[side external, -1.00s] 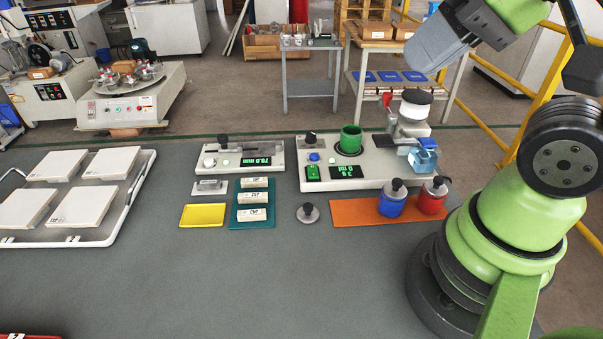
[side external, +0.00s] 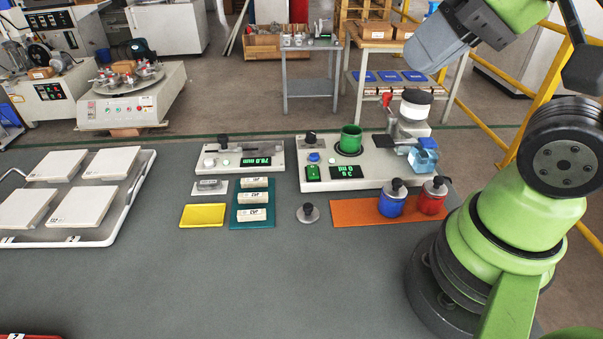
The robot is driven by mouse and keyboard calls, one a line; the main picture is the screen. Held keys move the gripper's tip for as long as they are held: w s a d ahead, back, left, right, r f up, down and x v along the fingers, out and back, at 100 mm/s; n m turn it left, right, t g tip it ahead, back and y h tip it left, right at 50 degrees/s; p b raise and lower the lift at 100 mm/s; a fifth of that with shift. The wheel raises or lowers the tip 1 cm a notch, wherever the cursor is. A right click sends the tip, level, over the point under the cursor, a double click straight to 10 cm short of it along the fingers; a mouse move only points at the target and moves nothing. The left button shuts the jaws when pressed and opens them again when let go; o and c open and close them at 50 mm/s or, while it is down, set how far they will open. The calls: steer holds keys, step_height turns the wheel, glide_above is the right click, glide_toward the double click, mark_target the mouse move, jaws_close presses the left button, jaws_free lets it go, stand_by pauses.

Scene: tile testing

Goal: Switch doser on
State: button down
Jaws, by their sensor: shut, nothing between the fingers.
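The likely doser is the white bench unit (side external: 375,176) at the back right of the table. It carries a green cup (side external: 350,140), a lit green two-line display (side external: 346,171), a green switch (side external: 312,173), a blue button (side external: 314,156), a pale button (side external: 331,160) and a black knob (side external: 310,138). At its right end are a red lever, a white black-banded container (side external: 415,105) and a clear blue block (side external: 423,157). The switch's position is too small to tell. My gripper's fingers are not in view; parts of my arm show at the right.
A smaller white unit (side external: 215,162) with a display stands to the left. In front are a yellow tray (side external: 203,215), a teal rack (side external: 243,224), a grey knobbed weight (side external: 308,213), and blue (side external: 391,204) and red (side external: 433,204) jars. Tiles lie on a left tray (side external: 118,222). The front table is mostly clear.

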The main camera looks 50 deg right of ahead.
stand_by(0.8)
steer(key=w+a+f+m+g+y, duration=0.2)
steer(key=w+a+m+y, duration=0.25)
steer(key=m, duration=0.45)
steer(key=m+t+h, duration=0.3)
steer(key=m, duration=2.5)
glide_above(316, 174)
step_height(316, 174, down, 15)
steer(key=shift+r, duration=0.1)
steer(key=shift+f, duration=4.4)
steer(key=shift+f, duration=0.1)
